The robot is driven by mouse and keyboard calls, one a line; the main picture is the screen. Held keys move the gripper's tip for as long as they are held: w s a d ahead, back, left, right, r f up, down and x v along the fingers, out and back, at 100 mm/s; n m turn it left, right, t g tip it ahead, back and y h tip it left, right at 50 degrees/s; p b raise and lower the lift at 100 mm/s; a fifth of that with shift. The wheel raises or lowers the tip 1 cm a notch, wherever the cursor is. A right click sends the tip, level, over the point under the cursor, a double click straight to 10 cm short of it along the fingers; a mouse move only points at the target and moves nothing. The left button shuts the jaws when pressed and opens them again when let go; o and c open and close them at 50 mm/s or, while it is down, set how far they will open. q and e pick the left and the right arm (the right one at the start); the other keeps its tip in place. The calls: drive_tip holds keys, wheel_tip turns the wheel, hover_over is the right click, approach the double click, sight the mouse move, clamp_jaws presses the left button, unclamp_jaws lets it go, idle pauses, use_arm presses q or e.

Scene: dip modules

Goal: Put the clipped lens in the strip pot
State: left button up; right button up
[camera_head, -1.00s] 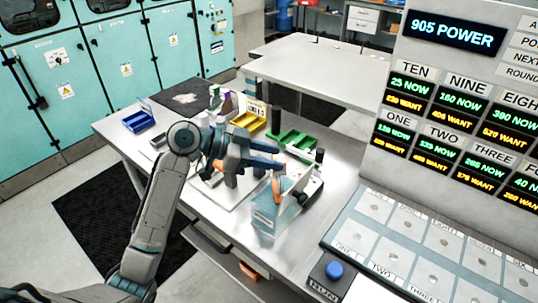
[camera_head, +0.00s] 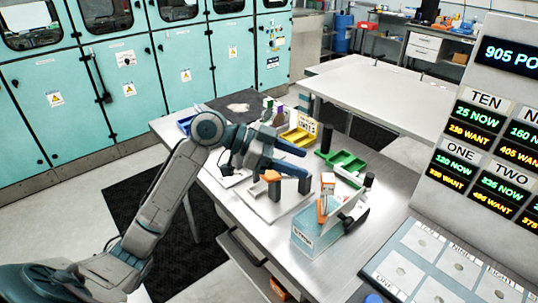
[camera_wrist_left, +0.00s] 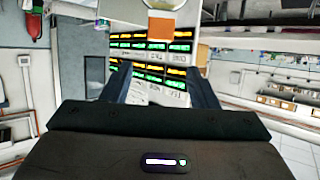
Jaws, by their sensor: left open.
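The strip pot, taken to be the clear teal-walled box (camera_head: 317,238) with a small label, stands at the table's near edge. An orange-and-white upright piece (camera_head: 323,207), probably the clipped lens, stands at its left part and sticks up above the rim. I cannot make out the lens itself or how deep it sits. My left gripper (camera_head: 306,168) is open, its fingers apart, left of and above that piece, and appears clear of it. In the left wrist view the fingers (camera_wrist_left: 162,85) are spread with nothing between them; an orange patch (camera_wrist_left: 165,4) shows at the top.
A white board (camera_head: 268,207) lies under the gripper, with an orange-topped dark piece (camera_head: 271,177) over it. A green tray (camera_head: 345,163), yellow tray (camera_head: 299,138) and blue tray (camera_head: 186,124) stand farther back. A dark cylinder (camera_head: 326,139) stands nearby. The panel (camera_head: 480,150) is at right.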

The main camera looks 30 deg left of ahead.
use_arm(q)
drive_tip(key=b+v, duration=0.2)
drive_tip(key=v, duration=0.4)
drive_tip(key=shift+r, duration=0.1)
idle(0.5)
